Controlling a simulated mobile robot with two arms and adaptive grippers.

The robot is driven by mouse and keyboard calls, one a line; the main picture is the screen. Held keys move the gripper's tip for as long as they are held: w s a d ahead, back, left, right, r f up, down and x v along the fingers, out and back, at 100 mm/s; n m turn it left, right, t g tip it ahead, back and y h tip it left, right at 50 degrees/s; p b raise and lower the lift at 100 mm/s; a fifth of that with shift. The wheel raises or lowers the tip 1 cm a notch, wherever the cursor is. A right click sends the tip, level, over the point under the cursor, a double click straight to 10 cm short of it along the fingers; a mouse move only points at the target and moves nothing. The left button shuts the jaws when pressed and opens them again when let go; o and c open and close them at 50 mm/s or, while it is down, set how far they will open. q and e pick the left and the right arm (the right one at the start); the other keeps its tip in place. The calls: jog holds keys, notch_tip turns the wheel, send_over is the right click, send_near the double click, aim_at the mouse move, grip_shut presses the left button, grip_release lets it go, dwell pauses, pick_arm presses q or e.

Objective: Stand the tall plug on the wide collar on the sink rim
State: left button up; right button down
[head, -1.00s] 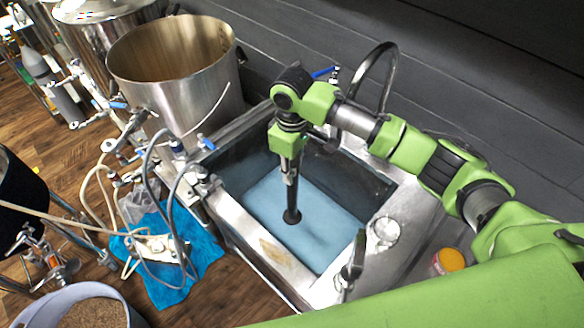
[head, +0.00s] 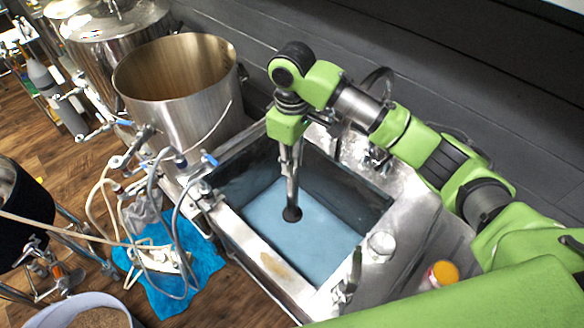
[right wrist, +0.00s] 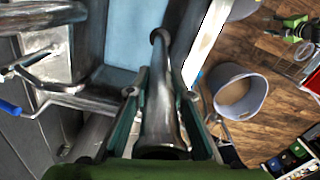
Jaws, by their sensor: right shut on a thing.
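My right gripper (head: 291,150) is above the sink basin, pointing down in the head view. It is shut on the tall plug (head: 292,190), a dark slim shaft with a wider round black lower end. In the right wrist view the tall plug (right wrist: 159,110) lies between the two fingers (right wrist: 160,88), with a rounded knob at its far end. A small pale round thing (head: 382,246) stands on the right sink rim; it may be the wide collar, but I cannot tell surely. The plug is apart from it. My left gripper is not in view.
The sink (head: 262,262) has a blue floor and a metal rim. A jar with an orange top (head: 444,273) stands farther right. A large steel pot (head: 185,95) stands behind left; hoses lie on a blue cloth (head: 200,262).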

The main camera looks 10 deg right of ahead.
notch_tip(320, 180, up, 5)
jog(key=shift+r, duration=0.15)
dwell(0.5)
